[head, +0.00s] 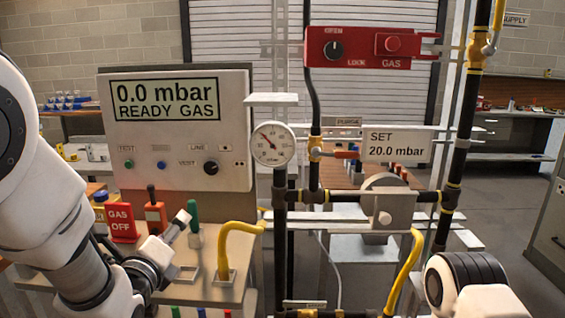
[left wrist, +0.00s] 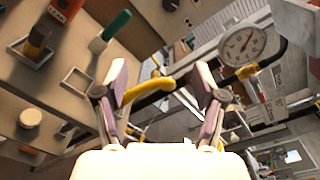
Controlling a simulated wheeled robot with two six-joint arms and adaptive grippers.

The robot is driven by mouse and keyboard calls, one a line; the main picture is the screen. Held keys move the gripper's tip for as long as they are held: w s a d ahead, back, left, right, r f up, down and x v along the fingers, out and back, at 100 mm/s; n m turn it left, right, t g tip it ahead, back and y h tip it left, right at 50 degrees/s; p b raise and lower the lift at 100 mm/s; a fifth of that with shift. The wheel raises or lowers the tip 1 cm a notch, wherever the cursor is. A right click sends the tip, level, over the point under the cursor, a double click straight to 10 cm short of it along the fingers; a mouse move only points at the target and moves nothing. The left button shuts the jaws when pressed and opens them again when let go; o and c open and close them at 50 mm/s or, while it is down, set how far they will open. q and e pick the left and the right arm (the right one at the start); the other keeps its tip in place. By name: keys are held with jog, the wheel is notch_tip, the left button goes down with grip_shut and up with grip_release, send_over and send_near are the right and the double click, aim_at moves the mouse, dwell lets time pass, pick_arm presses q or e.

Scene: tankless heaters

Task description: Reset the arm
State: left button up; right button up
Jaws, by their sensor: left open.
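My left arm comes in from the left in the head view, and its gripper (head: 172,240) is over the front bench, beside the green-handled tool (head: 194,222). In the left wrist view the left gripper (left wrist: 160,85) has its two fingers spread wide with nothing held between them. A yellow hose (left wrist: 150,90) shows behind the gap between the fingers. Part of my right arm (head: 465,285) shows at the lower right of the head view; its gripper is out of sight.
A panel (head: 180,130) reading "0.0 mbar READY GAS" stands behind the bench. A dial gauge (head: 272,144), dark pipes and a yellow hose (head: 240,235) stand close right of the left gripper. A red "GAS OFF" sign (head: 121,223) and an orange-red tool (head: 155,215) stand near it.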

pick_arm(q)
jog(key=s+a+f+n+g+p, duration=0.1)
jog(key=s+f+g, duration=0.2)
jog(key=f, duration=0.7)
jog(key=s+a+f+n+g+p, duration=0.1)
jog(key=s+f+n+g+p, duration=0.15)
jog(key=f, duration=0.65)
jog(key=s+a+f+n+g, duration=0.1)
jog(key=s+f+g, duration=0.25)
jog(key=f, duration=0.65)
jog(key=s+f+n+g+p, duration=0.1)
jog(key=s+f+n+g, duration=0.3)
jog(key=s+n, duration=0.7)
jog(key=s+f+n+g+p, duration=0.1)
jog(key=s+f+n+g, duration=0.3)
jog(key=s+f+n, duration=0.3)
jog(key=s+n, duration=0.4)
jog(key=s, duration=0.1)
jog(key=shift+a+f+n, duration=0.2)
jog(key=shift+a+n, duration=0.15)
jog(key=shift+a, duration=0.05)
pick_arm(e)
jog(key=r, duration=0.5)
jog(key=shift+w+r, duration=0.2)
jog(key=shift+w, duration=0.15)
pick_arm(q)
jog(key=shift+y, duration=0.3)
jog(key=shift+c, duration=0.4)
